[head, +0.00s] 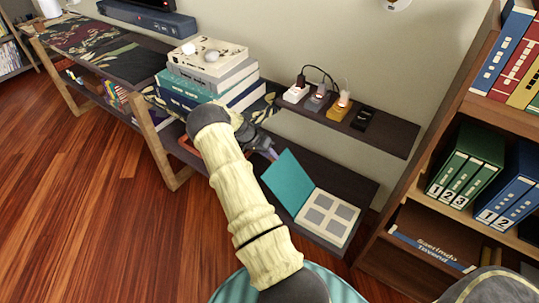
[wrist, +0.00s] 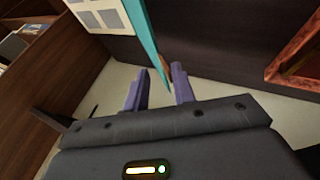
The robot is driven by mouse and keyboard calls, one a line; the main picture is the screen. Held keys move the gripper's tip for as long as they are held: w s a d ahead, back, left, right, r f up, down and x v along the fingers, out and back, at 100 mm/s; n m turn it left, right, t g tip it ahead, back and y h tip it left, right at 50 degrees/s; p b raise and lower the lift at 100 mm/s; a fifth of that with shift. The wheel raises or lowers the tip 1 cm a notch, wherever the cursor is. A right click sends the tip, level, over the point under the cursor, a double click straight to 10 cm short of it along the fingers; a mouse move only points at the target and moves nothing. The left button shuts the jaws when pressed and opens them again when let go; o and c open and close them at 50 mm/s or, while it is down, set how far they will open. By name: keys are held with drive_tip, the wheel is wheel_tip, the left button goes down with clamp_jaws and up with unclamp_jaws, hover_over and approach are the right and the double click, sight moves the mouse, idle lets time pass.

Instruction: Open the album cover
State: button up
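The album lies on the low dark shelf, its teal cover (head: 288,178) standing up at a tilt on the left side. The page (head: 328,216) with grey photo squares is exposed. In the wrist view the cover (wrist: 147,38) shows nearly edge-on, with part of the page (wrist: 98,14) left of it. My gripper (head: 272,153) is just left of the cover in the head view, its tips partly hidden by my arm. In the wrist view my gripper (wrist: 160,74) is open, its purple fingers apart. The cover's lower end shows between them; whether it touches a finger I cannot tell.
Stacked books (head: 208,78) stand on the upper shelf to the left. A small shelf (head: 385,132) with plugs hangs above the album. A bookcase with binders (head: 467,160) stands right. A reddish wooden frame (wrist: 300,58) is at the right in the wrist view.

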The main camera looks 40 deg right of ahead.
drive_tip(key=p+v, duration=0.1)
drive_tip(key=v, duration=1.6)
drive_tip(key=shift+a+r, duration=0.15)
drive_tip(key=shift+a, duration=0.05)
drive_tip(key=s+a+r+n+t+y, duration=0.2)
drive_tip(key=s+a+r+n, duration=0.25)
drive_tip(key=s+a, duration=0.4)
drive_tip(key=s+a+r+n+t+y, duration=0.25)
drive_tip(key=s+a+n, duration=0.25)
drive_tip(key=s+a, duration=0.35)
drive_tip(key=s+a+r+n+t+y, duration=0.15)
drive_tip(key=s+a+r+n, duration=0.3)
drive_tip(key=s+a, duration=0.45)
wheel_tip(320, 180, up, 20)
drive_tip(key=w+p, duration=0.1)
drive_tip(key=p, duration=2)
drive_tip(key=shift+w+a+f, duration=0.2)
drive_tip(key=shift+w+a, duration=0.1)
drive_tip(key=shift+a, duration=0.05)
